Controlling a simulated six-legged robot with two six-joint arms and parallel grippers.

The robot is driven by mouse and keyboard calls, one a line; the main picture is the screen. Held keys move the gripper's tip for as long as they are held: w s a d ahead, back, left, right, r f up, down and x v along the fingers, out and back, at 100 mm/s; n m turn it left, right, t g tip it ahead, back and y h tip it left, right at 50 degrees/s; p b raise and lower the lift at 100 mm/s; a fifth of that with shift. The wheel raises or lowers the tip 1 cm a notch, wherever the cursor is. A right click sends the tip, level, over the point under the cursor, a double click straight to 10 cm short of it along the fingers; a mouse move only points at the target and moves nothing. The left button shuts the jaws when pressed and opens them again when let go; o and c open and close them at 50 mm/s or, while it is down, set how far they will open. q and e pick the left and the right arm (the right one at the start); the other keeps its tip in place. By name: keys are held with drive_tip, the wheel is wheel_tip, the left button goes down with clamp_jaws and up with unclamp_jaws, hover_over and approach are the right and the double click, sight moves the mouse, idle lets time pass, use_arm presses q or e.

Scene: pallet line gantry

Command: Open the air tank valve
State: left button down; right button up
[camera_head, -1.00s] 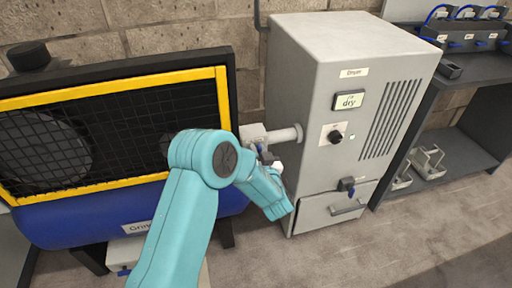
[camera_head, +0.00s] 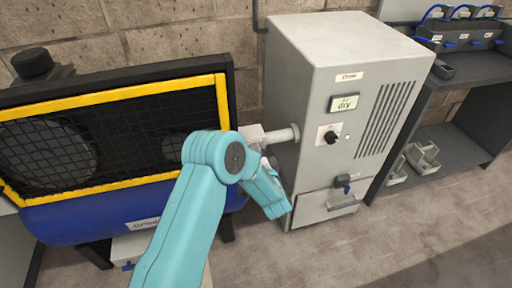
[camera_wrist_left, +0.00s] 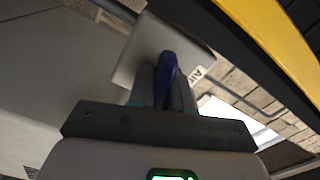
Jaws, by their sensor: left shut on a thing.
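The air tank valve shows in the left wrist view as a pale grey block (camera_wrist_left: 141,47) with a label that starts with "Air". Its blue lever (camera_wrist_left: 167,66) stands out toward my wrist. My left gripper (camera_wrist_left: 164,92) is shut on this lever, one finger on each side of it. In the head view, a grey block (camera_head: 251,134) sits on the pipe between the blue tank and the dryer. My left arm reaches to it there and hides the lever and the fingertips. My right gripper is in neither view.
The blue tank (camera_head: 75,222) with its yellow-framed mesh guard (camera_head: 110,199) stands at the left. The grey dryer cabinet (camera_head: 310,110), its display reading "dry", stands close to the right of my gripper. A dark shelf (camera_head: 455,150) is farther right. The floor in front is clear.

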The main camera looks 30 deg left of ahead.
use_arm(q)
drive_tip(key=shift+f+m+p, duration=0.2)
drive_tip(key=shift+m+p, duration=0.45)
drive_tip(key=shift+m, duration=1.45)
drive_tip(key=c, duration=1.1)
unclamp_jaws()
drive_tip(key=shift+d, duration=0.1)
drive_tip(key=p+v, duration=0.1)
drive_tip(key=v, duration=1.5)
drive_tip(key=shift+s+d, duration=0.1)
